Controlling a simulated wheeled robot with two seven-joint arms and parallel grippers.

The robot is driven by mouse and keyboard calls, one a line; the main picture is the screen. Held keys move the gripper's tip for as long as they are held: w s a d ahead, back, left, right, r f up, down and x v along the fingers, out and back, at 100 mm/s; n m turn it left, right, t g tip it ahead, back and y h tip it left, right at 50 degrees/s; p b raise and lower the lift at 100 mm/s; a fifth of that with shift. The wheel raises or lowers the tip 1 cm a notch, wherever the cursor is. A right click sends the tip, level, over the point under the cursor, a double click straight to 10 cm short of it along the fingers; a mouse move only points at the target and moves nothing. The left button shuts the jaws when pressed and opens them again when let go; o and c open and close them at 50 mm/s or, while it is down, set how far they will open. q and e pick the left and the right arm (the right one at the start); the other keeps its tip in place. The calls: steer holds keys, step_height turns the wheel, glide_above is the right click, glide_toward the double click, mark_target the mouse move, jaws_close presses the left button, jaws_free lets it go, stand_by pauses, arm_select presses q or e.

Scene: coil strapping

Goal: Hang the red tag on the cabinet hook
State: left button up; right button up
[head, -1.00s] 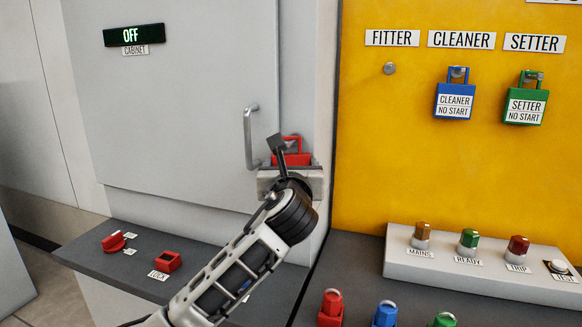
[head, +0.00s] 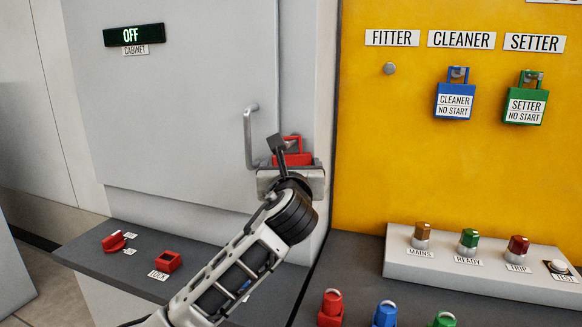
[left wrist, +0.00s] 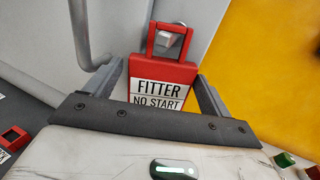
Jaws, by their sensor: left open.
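The red tag (head: 296,158), lettered FITTER NO START, is upright at the right edge of the cabinet door. In the left wrist view the tag (left wrist: 160,76) has its red loop around a pale hook (left wrist: 166,39), and it appears to hang there. My left gripper (head: 284,150) is at the tag, its lower part hidden in the head view by the gripper. In the left wrist view its open fingers stand on either side of the tag, with a gap visible at least on the left. My right gripper is in neither view.
The cabinet's bar handle (head: 249,138) is close left of the gripper. A yellow board (head: 440,180) at right carries a blue tag (head: 454,101), a green tag (head: 525,105) and an empty peg (head: 389,69). A red lock block (head: 169,261) sits on the dark ledge (head: 215,262).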

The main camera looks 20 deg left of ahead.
arm_select(q)
steer(key=shift+o, duration=0.4)
steer(key=o, duration=0.3)
steer(key=shift+s, duration=0.1)
